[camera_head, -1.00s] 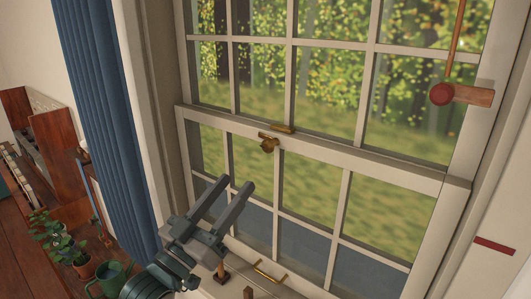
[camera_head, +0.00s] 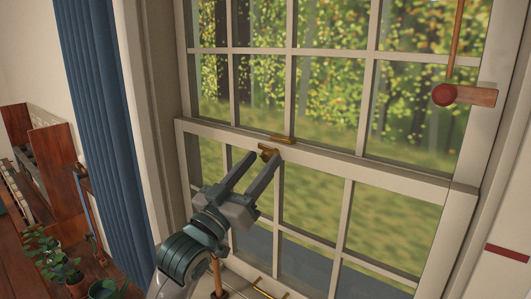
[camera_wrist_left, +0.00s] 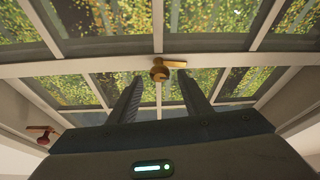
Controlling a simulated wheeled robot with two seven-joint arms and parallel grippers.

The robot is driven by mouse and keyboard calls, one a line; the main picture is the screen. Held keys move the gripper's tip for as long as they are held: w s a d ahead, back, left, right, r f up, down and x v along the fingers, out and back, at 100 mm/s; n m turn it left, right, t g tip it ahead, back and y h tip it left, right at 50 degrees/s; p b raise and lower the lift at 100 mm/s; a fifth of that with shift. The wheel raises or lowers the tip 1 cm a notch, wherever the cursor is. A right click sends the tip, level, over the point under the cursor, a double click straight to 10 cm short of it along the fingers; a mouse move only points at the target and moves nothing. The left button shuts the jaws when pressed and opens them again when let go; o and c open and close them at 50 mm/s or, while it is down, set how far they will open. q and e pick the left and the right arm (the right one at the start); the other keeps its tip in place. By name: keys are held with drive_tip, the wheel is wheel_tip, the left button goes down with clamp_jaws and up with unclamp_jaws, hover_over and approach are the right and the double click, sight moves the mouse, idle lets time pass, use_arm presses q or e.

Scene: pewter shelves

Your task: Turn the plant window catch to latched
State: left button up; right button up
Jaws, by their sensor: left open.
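The brass window catch (camera_head: 268,151) sits on the meeting rail in the middle of the sash window (camera_head: 318,157). A brass keeper piece (camera_head: 283,140) is just above it on the rail. In the left wrist view the catch (camera_wrist_left: 159,71) shows a round hub with a lever pointing right. My left gripper (camera_head: 264,157) is open, its two fingers reaching up to the catch. In the wrist view the fingertips (camera_wrist_left: 160,76) lie either side of the hub and below it, apart from it. The fingers partly cover the catch in the head view. My right gripper is not in view.
A red knob on a wooden block (camera_head: 444,95) is at the upper right of the frame. A blue curtain (camera_head: 105,120) hangs at left. Potted plants (camera_head: 60,262) and a green can (camera_head: 105,290) stand lower left. A brass handle (camera_head: 268,289) is below.

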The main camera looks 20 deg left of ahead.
sight(271, 155)
use_arm(q)
drive_tip(key=shift+p+x, duration=0.35)
drive_tip(key=shift+x, duration=1.1)
drive_tip(key=c, duration=1)
drive_tip(key=shift+c, duration=0.2)
